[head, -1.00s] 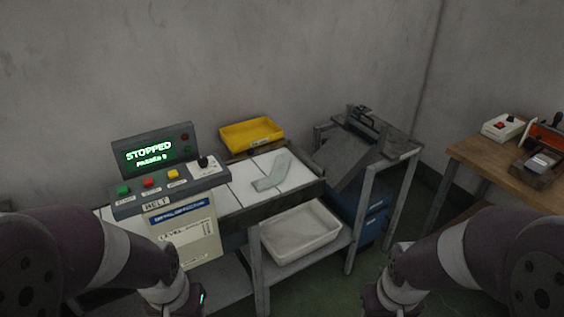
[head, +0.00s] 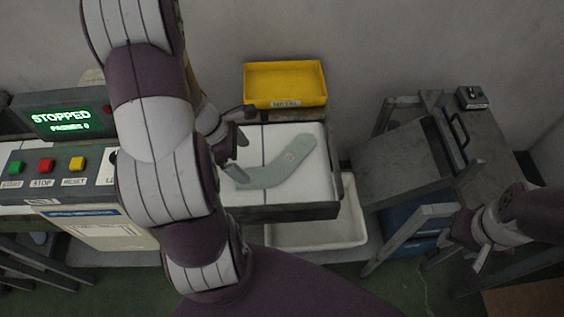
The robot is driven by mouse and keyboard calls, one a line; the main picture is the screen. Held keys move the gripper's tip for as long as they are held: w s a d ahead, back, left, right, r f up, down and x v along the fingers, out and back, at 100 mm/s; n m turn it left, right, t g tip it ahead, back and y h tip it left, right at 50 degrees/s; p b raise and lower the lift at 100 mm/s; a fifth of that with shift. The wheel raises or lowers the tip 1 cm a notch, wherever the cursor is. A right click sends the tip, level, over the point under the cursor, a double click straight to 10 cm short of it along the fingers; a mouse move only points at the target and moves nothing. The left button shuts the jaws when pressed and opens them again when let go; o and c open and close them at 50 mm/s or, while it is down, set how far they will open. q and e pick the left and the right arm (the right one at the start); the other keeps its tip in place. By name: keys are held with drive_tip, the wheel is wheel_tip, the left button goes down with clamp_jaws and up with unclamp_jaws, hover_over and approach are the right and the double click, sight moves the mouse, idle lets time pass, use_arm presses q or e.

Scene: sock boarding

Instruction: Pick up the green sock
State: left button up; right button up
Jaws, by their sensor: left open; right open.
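The pale green sock (head: 283,169) lies flat and bent on the white belt surface (head: 298,199), in the middle of the head view. My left gripper (head: 239,156) is open at the sock's left end, with its fingers over or beside that end; I cannot tell whether they touch it. My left arm hides what lies to the left of the sock. My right gripper (head: 474,250) is at the lower right, open and empty, away from the sock.
A yellow bin (head: 285,84) stands behind the belt. A control panel (head: 62,119) reading STOPPED is at the left. A white tray (head: 318,236) sits below the belt's front. A grey sloped stand (head: 405,160) is at the right.

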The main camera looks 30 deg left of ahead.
sight(262, 176)
use_arm(q)
drive_tip(key=b+x, duration=0.2)
drive_tip(key=x, duration=0.6)
drive_tip(key=shift+w+d+f+b, duration=0.2)
drive_tip(key=shift+d+f+b, duration=0.05)
drive_tip(key=shift+b, duration=0.05)
drive_tip(key=c, duration=1.1)
